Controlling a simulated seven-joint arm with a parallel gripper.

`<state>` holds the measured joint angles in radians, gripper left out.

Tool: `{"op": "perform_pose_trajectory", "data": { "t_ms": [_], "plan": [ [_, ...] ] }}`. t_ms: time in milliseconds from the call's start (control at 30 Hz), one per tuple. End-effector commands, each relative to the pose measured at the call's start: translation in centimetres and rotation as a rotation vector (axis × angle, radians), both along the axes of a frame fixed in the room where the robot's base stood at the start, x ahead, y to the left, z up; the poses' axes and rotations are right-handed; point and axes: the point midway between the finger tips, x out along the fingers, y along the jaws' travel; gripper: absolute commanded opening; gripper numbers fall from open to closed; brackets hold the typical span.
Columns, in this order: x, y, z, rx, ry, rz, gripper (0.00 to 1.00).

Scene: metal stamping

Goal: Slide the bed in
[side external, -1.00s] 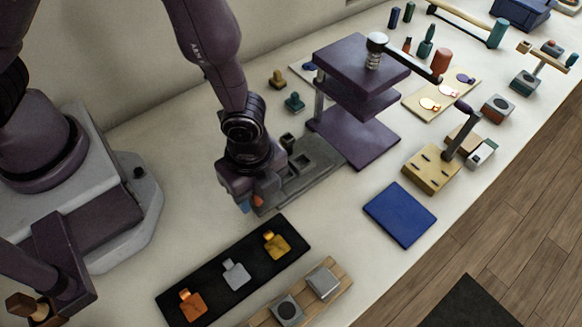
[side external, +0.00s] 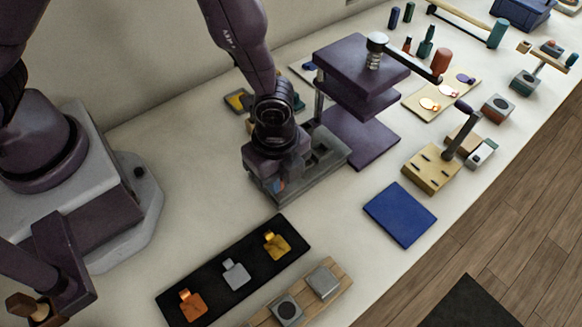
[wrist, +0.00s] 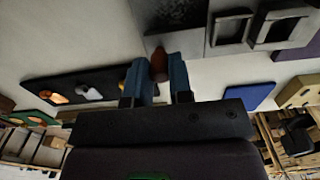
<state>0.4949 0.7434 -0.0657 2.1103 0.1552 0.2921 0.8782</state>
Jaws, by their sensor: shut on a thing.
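The bed (side external: 335,160) is a flat grey slide with raised square frames, lying in front of the purple press (side external: 360,140). Its right end is close to the press's lower plate. In the wrist view the bed (wrist: 228,32) shows at the top, with two open frames at the right. My gripper (side external: 280,186) is at the bed's near left end. In the wrist view its blue fingers (wrist: 160,78) are shut on a reddish-brown knob (wrist: 158,64) at the bed's edge. My wrist hides part of the bed's left end in the side view.
A black mat (side external: 210,270) with orange, silver and yellow tags lies in front. A wooden strip (side external: 303,297) with grey blocks, a blue pad (side external: 400,214) and a yellow block with a lever (side external: 432,170) stand nearby. A dark pad with a yellow piece (side external: 238,101) lies behind my wrist.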

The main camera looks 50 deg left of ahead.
Motion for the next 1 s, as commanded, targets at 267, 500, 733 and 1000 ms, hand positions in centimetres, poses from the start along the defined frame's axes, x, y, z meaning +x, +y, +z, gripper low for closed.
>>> {"op": "perform_pose_trajectory", "data": {
  "t_ms": [267,500,733,1000],
  "plan": [
    [1.6,0.0,0.0,0.000,-0.001,-0.001,0.00],
    [1.7,0.0,0.0,0.000,-0.001,-0.001,0.00],
    [4.2,0.0,0.0,-0.002,-0.002,0.002,0.00],
    [7.3,0.0,0.0,-0.001,-0.001,0.001,0.00]
  ]
}}
